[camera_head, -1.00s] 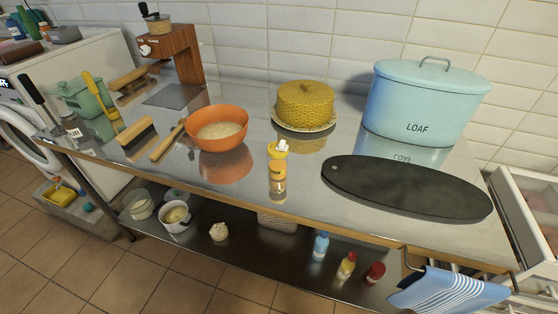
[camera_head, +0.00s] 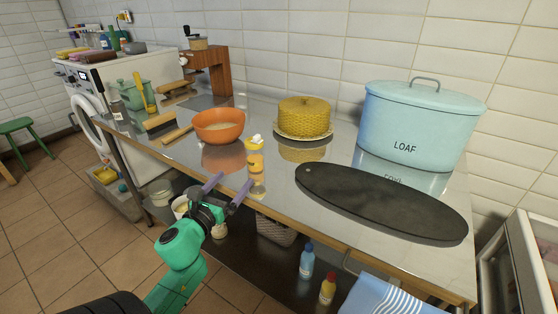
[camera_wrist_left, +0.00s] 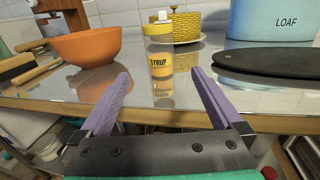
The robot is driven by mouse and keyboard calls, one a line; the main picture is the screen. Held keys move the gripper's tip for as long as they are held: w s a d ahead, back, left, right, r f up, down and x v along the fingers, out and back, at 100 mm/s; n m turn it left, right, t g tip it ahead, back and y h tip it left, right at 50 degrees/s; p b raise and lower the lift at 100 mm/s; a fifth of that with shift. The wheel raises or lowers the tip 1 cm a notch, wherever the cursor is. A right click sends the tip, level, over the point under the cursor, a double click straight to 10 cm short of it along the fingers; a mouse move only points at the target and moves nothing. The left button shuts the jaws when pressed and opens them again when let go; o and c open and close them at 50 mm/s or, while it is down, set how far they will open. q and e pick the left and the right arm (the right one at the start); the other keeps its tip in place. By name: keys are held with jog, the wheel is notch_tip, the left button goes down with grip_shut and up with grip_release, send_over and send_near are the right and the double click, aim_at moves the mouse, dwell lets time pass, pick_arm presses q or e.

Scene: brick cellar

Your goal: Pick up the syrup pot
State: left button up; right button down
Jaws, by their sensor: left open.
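The syrup pot (camera_head: 255,154) is a small clear bottle with a yellow lid, white spout and a yellow label. It stands upright on the shiny metal counter (camera_head: 284,190) near the front edge. In the left wrist view the syrup pot (camera_wrist_left: 160,50) shows its SYRUP label, centred beyond the fingers. My left gripper (camera_head: 232,184) is open and empty at the counter's front edge, short of the pot and not touching it. Its two purple fingers (camera_wrist_left: 160,75) point towards the pot, one on each side in the picture. My right gripper is not in view.
An orange bowl (camera_head: 219,125) stands left of the pot. A yellow woven dome (camera_head: 304,116) on a plate is behind it. A dark oval board (camera_head: 381,203) lies to the right, before the blue LOAF bin (camera_head: 417,122). A lower shelf holds bottles and a basket (camera_head: 275,229).

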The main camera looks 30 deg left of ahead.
aim_at(251, 158)
pick_arm(q)
jog(key=x, duration=0.4)
jog(key=shift+r+p, duration=0.2)
jog(key=shift+p, duration=0.15)
jog(key=p+x, duration=0.1)
jog(key=x, duration=0.9)
jog(key=shift+w+f, duration=0.2)
jog(key=shift+w, duration=0.1)
jog(key=c, duration=1.5)
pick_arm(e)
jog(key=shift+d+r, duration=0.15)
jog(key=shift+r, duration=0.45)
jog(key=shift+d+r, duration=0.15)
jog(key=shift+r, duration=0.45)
